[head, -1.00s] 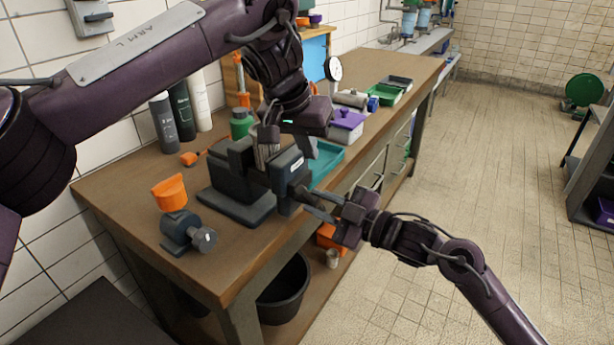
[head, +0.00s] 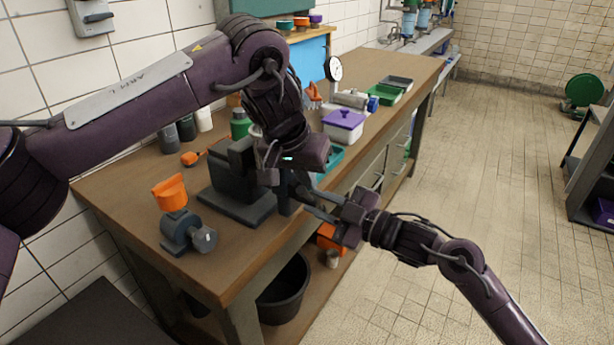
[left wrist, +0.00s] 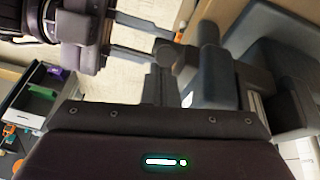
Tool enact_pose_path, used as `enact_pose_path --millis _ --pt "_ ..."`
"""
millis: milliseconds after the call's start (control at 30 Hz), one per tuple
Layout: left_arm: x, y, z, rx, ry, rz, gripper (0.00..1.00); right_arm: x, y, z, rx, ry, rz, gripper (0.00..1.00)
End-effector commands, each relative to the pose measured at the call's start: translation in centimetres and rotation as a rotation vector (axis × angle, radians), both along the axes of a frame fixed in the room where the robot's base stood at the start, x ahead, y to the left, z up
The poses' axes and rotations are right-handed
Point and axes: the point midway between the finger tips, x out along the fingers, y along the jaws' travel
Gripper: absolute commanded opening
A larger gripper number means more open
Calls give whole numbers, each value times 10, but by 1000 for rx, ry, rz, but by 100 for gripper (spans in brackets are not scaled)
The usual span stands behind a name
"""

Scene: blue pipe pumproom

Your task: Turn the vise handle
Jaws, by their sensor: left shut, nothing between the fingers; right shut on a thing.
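The dark grey vise (head: 236,190) stands on the bench near its front edge. It also shows in the left wrist view (left wrist: 222,80). Its front is largely hidden behind my left gripper (head: 268,170), which is shut and empty, low beside the vise jaws. My right gripper (head: 313,202) comes from the right and is shut on the vise handle at the front of the vise. The handle itself is mostly hidden by the fingers. The right fingers (left wrist: 145,38) also reach toward the vise in the left wrist view.
A white box with a purple lid (head: 343,125) and a teal tray (head: 330,160) lie behind. A black bucket (head: 285,290) is under the bench (head: 120,210).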

Motion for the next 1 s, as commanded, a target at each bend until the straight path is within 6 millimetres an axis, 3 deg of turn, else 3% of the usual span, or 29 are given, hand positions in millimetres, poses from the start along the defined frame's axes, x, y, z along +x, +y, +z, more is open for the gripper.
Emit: enact_pose_path --millis 33,700,733,867,1000 --pt "-1 0 -1 -3 -3 -1 0 1 0 7 10 -12 -4 0" --pt "-11 5 -9 -64 -89 -4 0 2 -1 6 9 -11 -6 0" --pt "-11 5 -9 -64 -89 -4 0 2 -1 6 9 -11 -6 26" --pt "-11 5 -9 -64 -90 -3 0 2 0 4 7 -8 -4 44" --pt "-10 5 -8 -66 -92 -2 0 1 0 3 5 -5 -3 45"
